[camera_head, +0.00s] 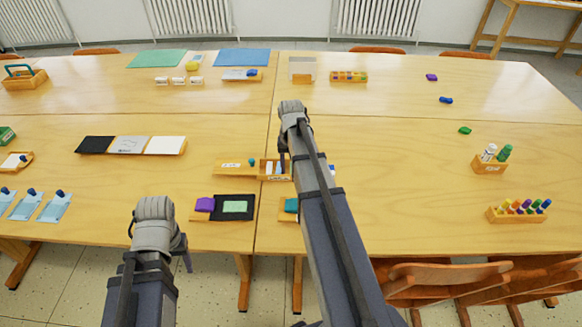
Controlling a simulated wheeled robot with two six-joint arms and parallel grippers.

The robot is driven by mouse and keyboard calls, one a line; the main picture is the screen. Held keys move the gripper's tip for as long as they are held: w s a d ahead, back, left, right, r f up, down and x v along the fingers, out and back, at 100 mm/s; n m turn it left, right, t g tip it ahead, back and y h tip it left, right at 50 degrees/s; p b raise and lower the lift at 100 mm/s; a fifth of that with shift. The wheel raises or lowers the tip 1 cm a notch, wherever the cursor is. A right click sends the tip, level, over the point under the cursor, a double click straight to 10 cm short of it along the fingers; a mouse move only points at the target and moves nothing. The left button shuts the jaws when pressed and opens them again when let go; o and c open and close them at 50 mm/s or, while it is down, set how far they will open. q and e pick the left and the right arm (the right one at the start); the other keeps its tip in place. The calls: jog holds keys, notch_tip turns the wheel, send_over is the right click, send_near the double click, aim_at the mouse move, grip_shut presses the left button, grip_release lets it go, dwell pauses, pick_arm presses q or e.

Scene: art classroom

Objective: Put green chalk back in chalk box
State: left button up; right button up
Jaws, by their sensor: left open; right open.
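A small open wooden box (277,178) with white and blue upright pieces, which looks like the chalk box, stands near the middle of the table. A shallow wooden tray (230,167) lies just left of it, with a small green-blue piece (252,162) at its right end. I cannot tell for sure whether this piece is the green chalk. My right gripper (283,163) is open and points down over the box, hiding part of it. My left gripper (188,262) is open, low in front of the table's near edge, away from the box.
My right arm partly covers a teal item (291,205). A marker rack (516,215), a bottle holder (489,167) and a loose green piece (465,130) are at the right. Chairs (440,275) stand at the near right.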

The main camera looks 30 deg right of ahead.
jog(key=r+p, duration=0.8)
jog(key=shift+s, duration=0.2)
jog(key=s+a+n, duration=0.1)
jog(key=s+a, duration=0.1)
jog(key=a, duration=0.4)
jog(key=s+a+n, duration=0.2)
jog(key=a, duration=0.4)
jog(key=s+a+n, duration=0.2)
jog(key=a, duration=0.4)
jog(key=shift+s+a+h, duration=0.15)
jog(key=shift+a+h, duration=0.15)
jog(key=shift+a, duration=0.05)
jog(key=s+a+n, duration=0.4)
jog(key=s+a, duration=0.5)
jog(key=a, duration=0.2)
jog(key=shift+a+n+h, duration=0.2)
jog(key=shift+n+h, duration=0.1)
jog(key=shift+n, duration=0.1)
